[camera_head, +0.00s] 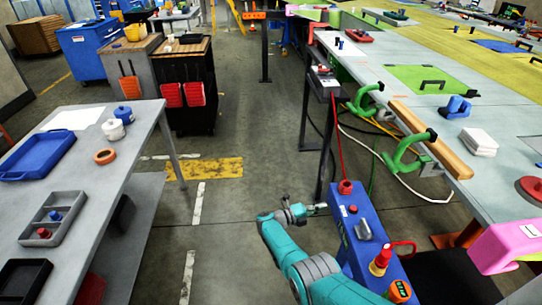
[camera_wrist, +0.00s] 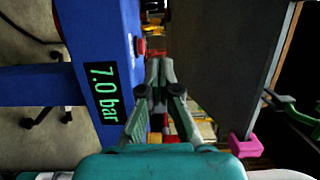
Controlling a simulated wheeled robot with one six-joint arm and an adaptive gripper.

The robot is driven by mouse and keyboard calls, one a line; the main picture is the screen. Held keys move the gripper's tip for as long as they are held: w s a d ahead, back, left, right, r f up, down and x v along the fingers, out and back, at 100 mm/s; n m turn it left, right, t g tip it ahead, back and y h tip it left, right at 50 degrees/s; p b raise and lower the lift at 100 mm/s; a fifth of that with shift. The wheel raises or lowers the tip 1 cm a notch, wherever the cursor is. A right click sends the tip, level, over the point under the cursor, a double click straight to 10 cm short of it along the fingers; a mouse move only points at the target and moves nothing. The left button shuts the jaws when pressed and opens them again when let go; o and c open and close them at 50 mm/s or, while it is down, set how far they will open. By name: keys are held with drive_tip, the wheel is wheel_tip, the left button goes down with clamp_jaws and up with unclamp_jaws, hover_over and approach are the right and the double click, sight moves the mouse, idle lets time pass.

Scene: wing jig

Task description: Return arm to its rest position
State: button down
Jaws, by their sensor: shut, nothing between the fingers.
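My teal arm reaches forward from the bottom edge in the head view, bent at the elbow, with my gripper (camera_head: 320,207) low over the floor at the left side of a blue pneumatic unit (camera_head: 352,232). In the wrist view my gripper (camera_wrist: 158,66) has its fingers together with nothing between them. The blue unit (camera_wrist: 88,30) fills the left of that view, close beside the fingers, with a green "7.0 bar" display (camera_wrist: 101,92). I cannot tell whether the fingers touch it.
A grey bench (camera_head: 150,130) with trays stands left. The long jig table (camera_head: 400,85) with green clamps (camera_head: 408,150) runs along the right. A red hose (camera_head: 340,140) rises from the blue unit. The marked floor aisle (camera_head: 235,215) between is free.

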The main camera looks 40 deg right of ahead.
drive_tip(key=s+a+f+n+t+h, duration=0.2)
drive_tip(key=s+a+f+n+t, duration=0.4)
drive_tip(key=a+n+t, duration=0.35)
drive_tip(key=s+a+r+n+t+y, duration=0.2)
drive_tip(key=s+a+n+t+y, duration=0.4)
drive_tip(key=s+a+n+t, duration=0.6)
drive_tip(key=s+a+r+n+y, duration=0.6)
drive_tip(key=s+a+r+n, duration=0.2)
drive_tip(key=s+r, duration=0.3)
drive_tip(key=s+a+r+n+g+y, duration=0.1)
drive_tip(key=s+a+r+n+y, duration=0.6)
drive_tip(key=s+a+r+n, duration=0.2)
drive_tip(key=s+r+n, duration=0.1)
drive_tip(key=s+r, duration=0.1)
drive_tip(key=s, duration=0.1)
drive_tip(key=shift+a, duration=0.3)
